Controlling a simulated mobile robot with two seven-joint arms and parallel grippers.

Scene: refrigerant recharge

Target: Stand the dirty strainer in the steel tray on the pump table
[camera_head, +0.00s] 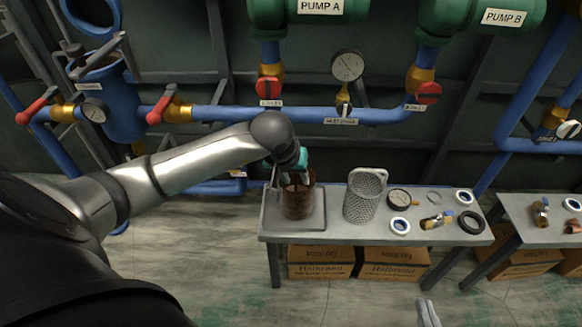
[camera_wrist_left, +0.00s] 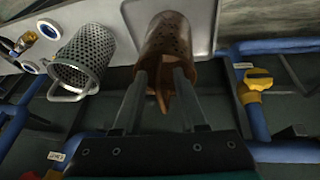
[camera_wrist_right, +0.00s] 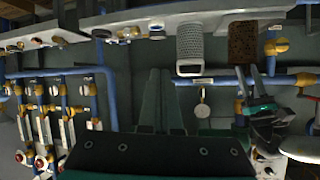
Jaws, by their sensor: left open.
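The dirty strainer (camera_head: 298,200), a rusty brown perforated cylinder, stands upright in the steel tray (camera_head: 322,222) at the left end of the pump table (camera_head: 345,239). It also shows in the left wrist view (camera_wrist_left: 166,40), its handle towards my fingers. My left gripper (camera_head: 297,172) is at the strainer's top; its open fingers (camera_wrist_left: 160,78) are on either side of the handle, and I cannot tell if they touch it. The right wrist view shows the strainer (camera_wrist_right: 242,42) beside the left gripper. My right gripper (camera_wrist_right: 161,75) is empty, its fingers together, far from the tray.
A clean grey mesh strainer (camera_head: 365,195) stands right of the tray. A gauge (camera_head: 400,200), rings and a brass fitting (camera_head: 436,221) lie further right. Blue pipes (camera_head: 330,114) with red-handled valves run behind. Cardboard boxes (camera_head: 320,262) sit below. A second table (camera_head: 540,222) stands at the right.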

